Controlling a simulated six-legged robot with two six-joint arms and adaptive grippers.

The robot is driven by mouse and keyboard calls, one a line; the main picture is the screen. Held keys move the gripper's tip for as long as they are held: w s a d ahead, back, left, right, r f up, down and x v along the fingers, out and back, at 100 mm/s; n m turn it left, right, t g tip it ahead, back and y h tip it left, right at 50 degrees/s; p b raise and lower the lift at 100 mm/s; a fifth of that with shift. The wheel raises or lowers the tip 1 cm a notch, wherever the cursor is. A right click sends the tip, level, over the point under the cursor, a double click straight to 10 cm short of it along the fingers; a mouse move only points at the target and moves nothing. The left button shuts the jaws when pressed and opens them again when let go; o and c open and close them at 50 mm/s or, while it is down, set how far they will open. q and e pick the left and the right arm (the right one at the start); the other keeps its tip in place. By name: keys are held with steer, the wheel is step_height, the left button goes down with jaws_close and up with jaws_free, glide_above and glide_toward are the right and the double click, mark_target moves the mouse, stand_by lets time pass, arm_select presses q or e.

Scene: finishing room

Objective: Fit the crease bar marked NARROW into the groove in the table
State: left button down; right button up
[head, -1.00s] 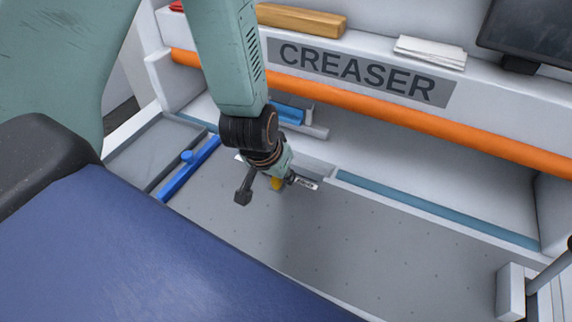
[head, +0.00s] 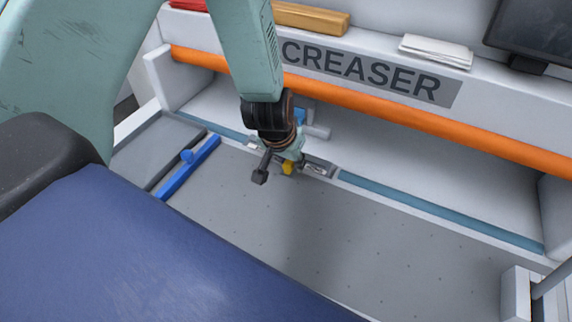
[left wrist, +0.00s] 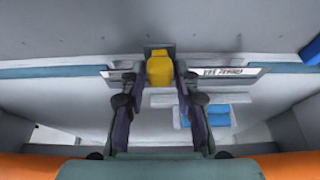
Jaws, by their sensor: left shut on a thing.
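The crease bar (left wrist: 240,71) is a pale strip with a yellow grip block (left wrist: 160,67). Its label is too small to read. In the head view the yellow block (head: 288,167) shows at the fingers of my left gripper (head: 284,168). My left gripper (left wrist: 160,82) is shut on the block, one finger on each side. The bar lies over or at the gap between two lengths of teal strip (head: 430,208), roughly in line with them; the groove is largely hidden beneath. I cannot tell whether the bar is seated. My right gripper is not in view.
A blue piece (left wrist: 208,116) sits on a pale rack behind the bar. A blue rule (head: 188,166) lies left on the grey perforated table (head: 350,245). The orange rail (head: 400,114) crosses behind, below the CREASER sign. The table's front right is clear.

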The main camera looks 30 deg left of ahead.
arm_select(q)
steer(key=shift+w+d+f, duration=0.1)
steer(key=shift+w, duration=1.05)
steer(key=shift+w+f+p, duration=0.2)
steer(key=shift+w+p, duration=0.05)
steer(key=shift+w, duration=0.35)
steer(key=shift+w+f+p, duration=0.2)
steer(key=shift+w, duration=0.35)
steer(key=shift+s+a+f+b, duration=0.1)
steer(key=shift+a+f+b, duration=0.1)
steer(key=shift+f+b, duration=0.3)
steer(key=shift+s+d+f+b, duration=0.1)
steer(key=shift+d+f+b, duration=0.05)
steer(key=shift+f+b, duration=0.45)
steer(key=shift+f, duration=0.1)
steer(key=shift+f, duration=0.15)
